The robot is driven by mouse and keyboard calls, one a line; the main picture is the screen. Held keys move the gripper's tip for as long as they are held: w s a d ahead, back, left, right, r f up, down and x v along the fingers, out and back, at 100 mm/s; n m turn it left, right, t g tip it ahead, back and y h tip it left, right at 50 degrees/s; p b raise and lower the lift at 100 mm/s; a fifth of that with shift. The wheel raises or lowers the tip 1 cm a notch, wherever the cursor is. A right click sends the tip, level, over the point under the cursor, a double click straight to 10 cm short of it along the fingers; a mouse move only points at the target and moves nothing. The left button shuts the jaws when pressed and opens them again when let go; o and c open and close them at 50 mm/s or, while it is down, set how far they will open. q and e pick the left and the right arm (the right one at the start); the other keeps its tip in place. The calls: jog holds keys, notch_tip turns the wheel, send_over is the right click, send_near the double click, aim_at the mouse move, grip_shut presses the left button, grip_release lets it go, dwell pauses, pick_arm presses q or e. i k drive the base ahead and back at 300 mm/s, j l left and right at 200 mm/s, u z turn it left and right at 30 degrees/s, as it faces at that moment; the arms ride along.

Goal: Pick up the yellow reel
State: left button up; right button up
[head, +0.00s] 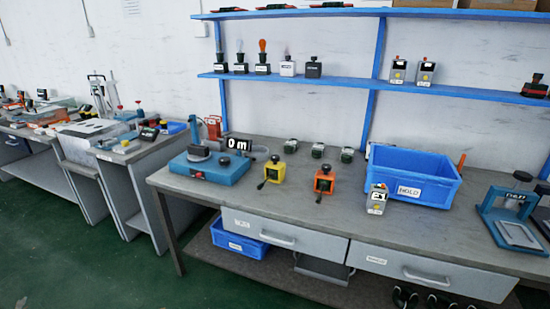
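A yellow block-shaped item (274,172), with a black knob on top and a black part at its lower left, stands upright on the grey workbench (225,205). It is the only clearly yellow thing on the bench and appears to be the yellow reel. It stands right of a blue machine (212,171) and left of a similar orange item (324,182). Nothing hides its front. Neither of my grippers is in view.
A blue bin marked HOLD (410,175) stands to the right, with a grey labelled device (377,199) before it. Several small dark items (318,150) stand behind. A lower blue shelf (345,80) overhangs the back.

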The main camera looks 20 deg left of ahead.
aim_at(277, 170)
jog(key=i+j+z, duration=0.1)
jog(key=i+j, duration=1.6)
jog(key=l, duration=0.5)
